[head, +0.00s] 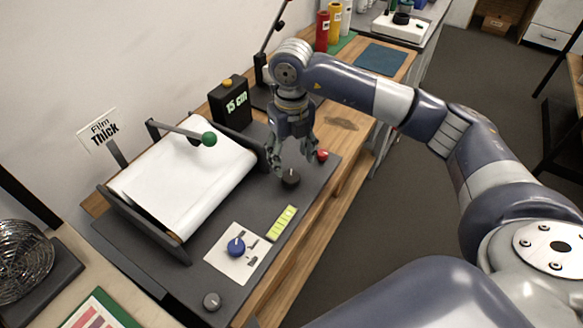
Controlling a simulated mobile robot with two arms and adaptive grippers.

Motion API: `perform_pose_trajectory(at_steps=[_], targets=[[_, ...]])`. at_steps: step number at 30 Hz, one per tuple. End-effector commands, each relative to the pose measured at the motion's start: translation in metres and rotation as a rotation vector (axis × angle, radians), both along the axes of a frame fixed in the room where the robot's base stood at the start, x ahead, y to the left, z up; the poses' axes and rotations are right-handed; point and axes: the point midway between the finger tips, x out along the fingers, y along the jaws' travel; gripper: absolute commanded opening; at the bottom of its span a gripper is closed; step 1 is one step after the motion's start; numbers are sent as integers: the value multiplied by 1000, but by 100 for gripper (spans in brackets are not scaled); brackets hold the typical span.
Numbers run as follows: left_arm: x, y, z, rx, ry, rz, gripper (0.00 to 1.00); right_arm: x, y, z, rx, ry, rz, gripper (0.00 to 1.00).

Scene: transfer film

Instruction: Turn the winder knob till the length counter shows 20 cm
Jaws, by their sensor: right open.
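The length counter (231,106) is a black box at the back of the machine, with a yellow button on top; it reads 15 cm. A dark round knob (290,178), which looks like the winder knob, stands on the grey deck at the right of the film roll. My right gripper (293,160) points down just above and behind this knob, with its fingers apart and nothing between them. I cannot tell whether a fingertip touches the knob. My left gripper is out of view.
A white film roll (185,190) with a green-balled lever (208,139) fills the deck's left. A red button (322,155) is close right of the gripper. A blue dial (236,246), green-yellow strip (282,222) and grey knob (212,301) lie nearer.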

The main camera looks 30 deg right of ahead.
Motion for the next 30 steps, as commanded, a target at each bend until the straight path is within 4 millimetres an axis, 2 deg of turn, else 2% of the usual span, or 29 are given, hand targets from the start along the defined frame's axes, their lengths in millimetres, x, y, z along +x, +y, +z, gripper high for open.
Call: perform_pose_trajectory(at_steps=[3,10,30], targets=[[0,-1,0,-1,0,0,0,1,0,26,1,-4,0,59],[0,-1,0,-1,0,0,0,0,0,53,1,-2,0,59],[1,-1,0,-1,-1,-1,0,0,0,56,0,1,1,59]])
